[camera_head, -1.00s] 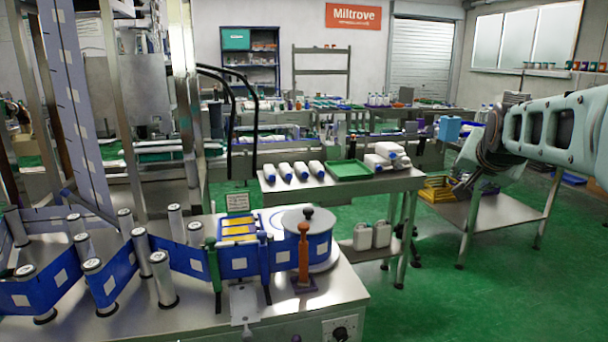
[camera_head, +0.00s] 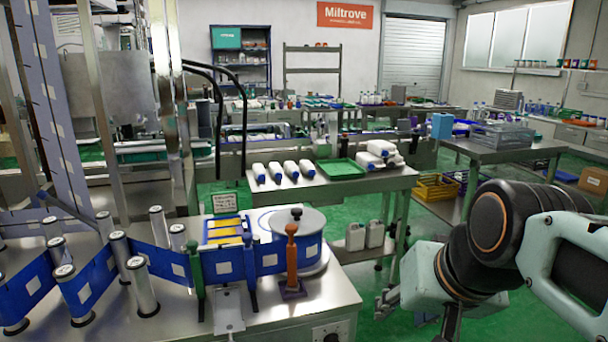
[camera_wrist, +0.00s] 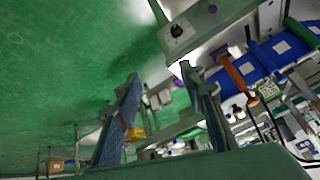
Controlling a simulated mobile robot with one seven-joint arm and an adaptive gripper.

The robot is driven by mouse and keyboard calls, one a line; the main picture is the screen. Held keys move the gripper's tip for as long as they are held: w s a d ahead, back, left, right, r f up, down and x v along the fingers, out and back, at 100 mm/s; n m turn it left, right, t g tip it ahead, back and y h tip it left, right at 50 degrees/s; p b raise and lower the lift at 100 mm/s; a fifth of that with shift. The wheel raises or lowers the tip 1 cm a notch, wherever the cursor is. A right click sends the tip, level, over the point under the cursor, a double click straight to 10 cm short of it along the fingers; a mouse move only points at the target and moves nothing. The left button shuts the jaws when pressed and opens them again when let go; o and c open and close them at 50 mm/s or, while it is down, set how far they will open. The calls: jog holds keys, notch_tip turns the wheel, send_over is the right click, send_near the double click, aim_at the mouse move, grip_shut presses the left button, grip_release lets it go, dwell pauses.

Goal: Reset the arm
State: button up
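My gripper (camera_wrist: 159,73) shows in the wrist view with its two fingers spread well apart and nothing held between them. In the head view its end (camera_head: 386,301) is at the lower right, beside the front worktable's right side and over the green floor. My pale arm with a dark joint fills the lower right corner. The wrist view is tilted and looks across the floor toward the worktable and its orange-handled tool (camera_wrist: 238,77).
The worktable (camera_head: 335,297) carries a blue label web (camera_head: 222,264) around several rollers and a white reel (camera_head: 298,222). Behind it, a bench holds white bottles (camera_head: 283,170) and a green tray (camera_head: 341,169). A grey table (camera_head: 510,150) stands at right.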

jog(key=s+f+n+h, duration=0.1)
jog(key=s+f+n, duration=0.1)
jog(key=s+f, duration=0.3)
notch_tip(320, 180, up, 24)
jog(key=p, duration=2.3)
jog(key=shift+w+a+g+p, duration=0.3)
jog(key=shift+w+a+g, duration=0.05)
jog(key=shift+a+g, duration=0.05)
